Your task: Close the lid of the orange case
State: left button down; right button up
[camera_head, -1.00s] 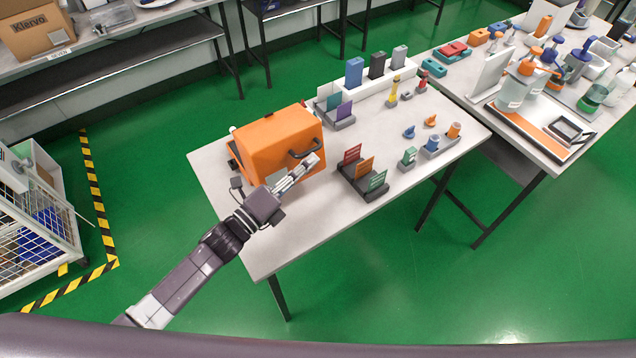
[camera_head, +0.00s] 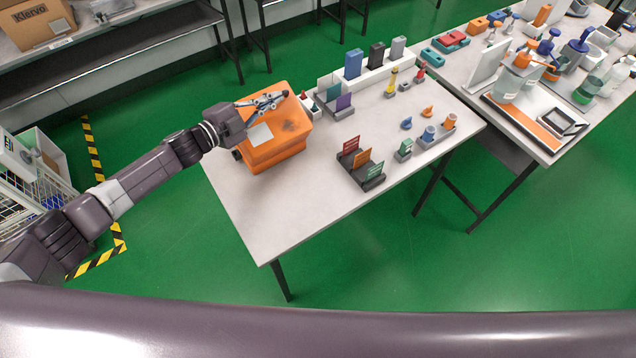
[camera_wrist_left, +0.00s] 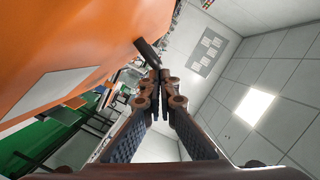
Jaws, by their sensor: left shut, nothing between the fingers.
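The orange case (camera_head: 288,149) stands at the left end of the near table in the head view. Its lid (camera_head: 290,122) shows a pale label and a dark patch on its upper face; I cannot tell whether a gap is left under it. My left gripper (camera_head: 283,95) is shut and empty above the far part of the lid, its arm coming in from the left. In the left wrist view the orange surface (camera_wrist_left: 90,30) fills the upper left, beside the shut fingers (camera_wrist_left: 157,77). A dark bar, perhaps the handle (camera_wrist_left: 147,50), shows just beyond the fingertips. My right gripper is out of view.
Card holders (camera_head: 362,165) and small handheld items stand right of the case on the same table (camera_head: 290,215). A white rack (camera_head: 375,80) lines its back edge. The table's front part is clear. A second table with bottles stands at the right.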

aim_at(260, 92)
pick_arm(q)
jog(key=w+a+b, duration=0.1)
jog(key=w+a+f+n+b, duration=0.1)
jog(key=w+b, duration=0.1)
jog(key=w+a+f+n+b, duration=0.1)
jog(key=w, duration=0.1)
jog(key=shift+a+f+g, duration=0.2)
jog(key=shift+a+g, duration=0.05)
jog(key=shift+g, duration=0.15)
jog(key=shift+w+a+f+b, duration=0.35)
jog(key=shift+w+a+b, duration=0.3)
jog(key=shift+b, duration=0.6)
jog(key=shift+w, duration=0.1)
